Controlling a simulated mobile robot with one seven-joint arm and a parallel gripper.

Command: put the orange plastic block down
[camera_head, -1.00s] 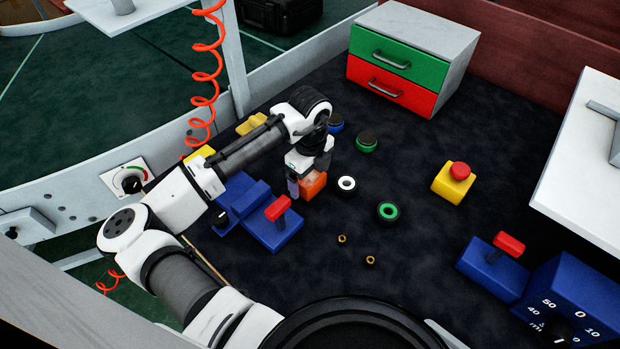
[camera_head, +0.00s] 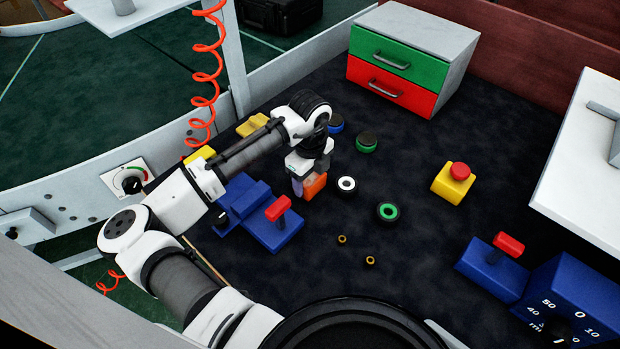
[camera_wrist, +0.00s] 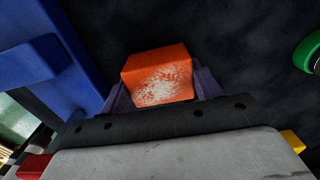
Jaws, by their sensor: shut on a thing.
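The orange plastic block (camera_head: 314,187) is between the fingers of my gripper (camera_head: 306,185), close to the dark surface (camera_head: 420,150) in the head view. I cannot tell whether its underside touches the surface. In the wrist view the orange block (camera_wrist: 158,76) shows a pale worn patch on one face. The purple fingers of my gripper (camera_wrist: 160,92) are shut on its two sides. The wrist partly hides the gripper in the head view.
A blue block with a red-topped lever (camera_head: 278,232) stands just left of the orange block. A white ring (camera_head: 346,185) lies close on the right, with a green ring (camera_head: 388,212) beyond. Two small brass nuts (camera_head: 342,239) lie nearer.

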